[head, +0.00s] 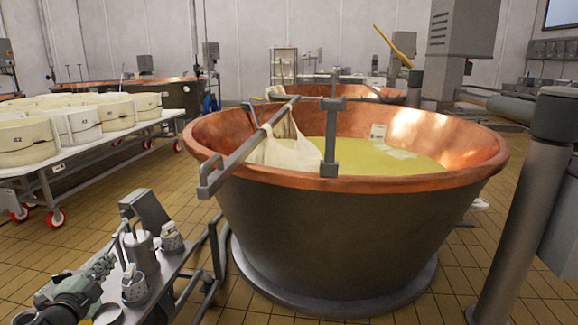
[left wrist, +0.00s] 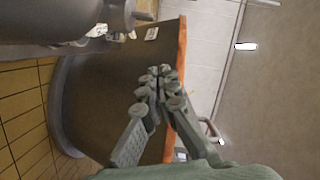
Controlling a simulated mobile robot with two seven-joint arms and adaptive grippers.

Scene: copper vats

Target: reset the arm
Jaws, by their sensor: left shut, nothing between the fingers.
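My left gripper (head: 102,264) is at the lower left of the head view, above the near end of a small metal bench. In the left wrist view my left gripper (left wrist: 160,76) has its fingers drawn together with nothing between them. In that view the dark side of a copper vat (left wrist: 95,110) is behind the fingers. My right gripper is in neither view.
The large copper vat (head: 350,230) holds yellow liquid, with a cloth (head: 288,145) hanging from a bar on its rim. The metal bench (head: 165,270) carries small metal containers. A wheeled rack (head: 70,165) bears pale cheese moulds. Tiled floor is clear between rack and bench.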

